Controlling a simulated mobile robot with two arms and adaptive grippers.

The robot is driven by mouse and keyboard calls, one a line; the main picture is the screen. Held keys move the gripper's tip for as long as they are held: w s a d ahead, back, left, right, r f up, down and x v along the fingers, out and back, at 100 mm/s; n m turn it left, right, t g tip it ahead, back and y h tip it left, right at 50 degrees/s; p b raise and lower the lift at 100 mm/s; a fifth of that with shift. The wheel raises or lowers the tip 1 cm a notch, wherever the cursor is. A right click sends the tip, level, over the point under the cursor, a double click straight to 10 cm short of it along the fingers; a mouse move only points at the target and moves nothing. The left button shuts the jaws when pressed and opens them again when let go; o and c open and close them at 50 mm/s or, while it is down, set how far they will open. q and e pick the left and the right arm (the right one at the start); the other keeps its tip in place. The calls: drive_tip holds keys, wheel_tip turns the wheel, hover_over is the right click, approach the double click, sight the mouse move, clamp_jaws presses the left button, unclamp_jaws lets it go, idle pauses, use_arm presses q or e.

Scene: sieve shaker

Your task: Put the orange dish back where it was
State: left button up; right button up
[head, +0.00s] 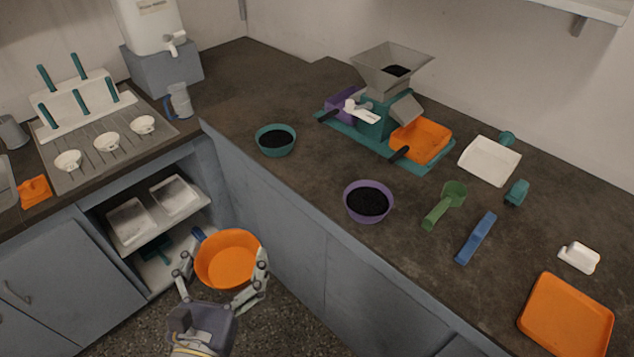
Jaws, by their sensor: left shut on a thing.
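The orange dish (228,262) is a round bowl, and it looks empty. My left gripper (224,268) is shut on it, with a finger on each side of the bowl. It holds the dish in front of the open cabinet (182,222), below counter height and above the speckled floor. My right gripper is not in view. Inside the cabinet, a sliding shelf (158,230) carries two whitish trays, and a lower level (160,272) holds a teal item. The dish and gripper hide part of the cabinet's right side.
On the counter stand a teal bowl (276,140) and a purple bowl (368,202) with dark grains. The sieve machine (385,110) has an orange tray (421,140). A green scoop (445,205), blue bar (476,238) and orange square tray (566,315) lie right. Cabinet edges flank the dish.

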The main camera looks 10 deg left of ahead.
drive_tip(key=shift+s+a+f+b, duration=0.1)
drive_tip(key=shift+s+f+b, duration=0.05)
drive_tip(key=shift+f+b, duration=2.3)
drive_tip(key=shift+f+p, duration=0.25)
drive_tip(key=shift+p, duration=0.05)
